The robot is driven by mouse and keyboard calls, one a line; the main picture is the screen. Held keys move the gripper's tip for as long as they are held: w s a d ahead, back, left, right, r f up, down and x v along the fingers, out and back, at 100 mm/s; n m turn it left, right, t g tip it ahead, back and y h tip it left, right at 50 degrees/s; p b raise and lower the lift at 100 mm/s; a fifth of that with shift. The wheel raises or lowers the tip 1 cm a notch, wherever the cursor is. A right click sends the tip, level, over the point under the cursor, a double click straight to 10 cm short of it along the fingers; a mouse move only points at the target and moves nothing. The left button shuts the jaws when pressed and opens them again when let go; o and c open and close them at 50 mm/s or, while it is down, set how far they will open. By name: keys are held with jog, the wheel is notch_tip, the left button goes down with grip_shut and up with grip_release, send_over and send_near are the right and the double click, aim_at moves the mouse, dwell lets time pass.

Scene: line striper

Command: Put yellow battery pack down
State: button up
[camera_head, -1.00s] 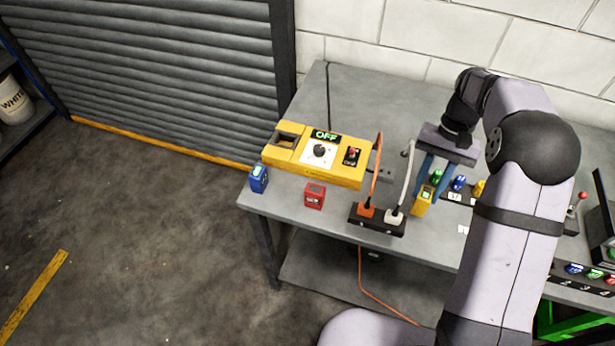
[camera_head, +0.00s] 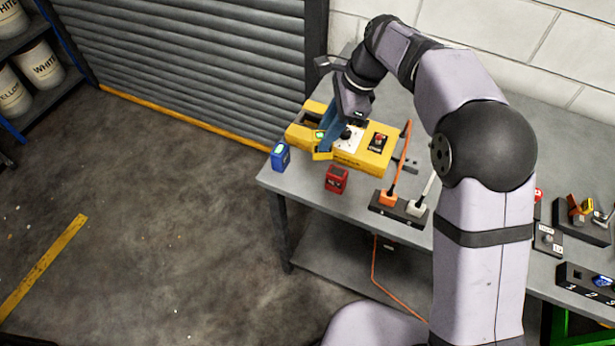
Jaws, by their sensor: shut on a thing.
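My gripper (camera_head: 331,136), with blue fingers, is shut on the yellow battery pack (camera_head: 322,154). The pack is at the front left part of the yellow console (camera_head: 348,156), partly covered by the fingers. I cannot tell whether it touches the console or hangs just above or in front of it. The console has a dark recess (camera_head: 317,109) at its left end, a dial and a red switch (camera_head: 380,141).
A blue pack (camera_head: 280,155) stands by the grey table's (camera_head: 292,183) left edge. A red pack (camera_head: 336,179) stands in front of the console. A power strip (camera_head: 398,207) with orange and white plugs lies to the right. Small racks and controls are at the far right.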

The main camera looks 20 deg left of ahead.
jog(key=shift+m, duration=0.7)
jog(key=shift+p+x, duration=1.25)
jog(key=shift+x, duration=3.7)
jog(key=shift+f, duration=0.15)
jog(key=o, duration=1)
jog(key=b+v, duration=0.2)
jog(key=v, duration=1)
jog(key=shift+s+d+b, duration=0.1)
jog(key=shift+s+b, duration=0.05)
jog(key=shift+b, duration=0.15)
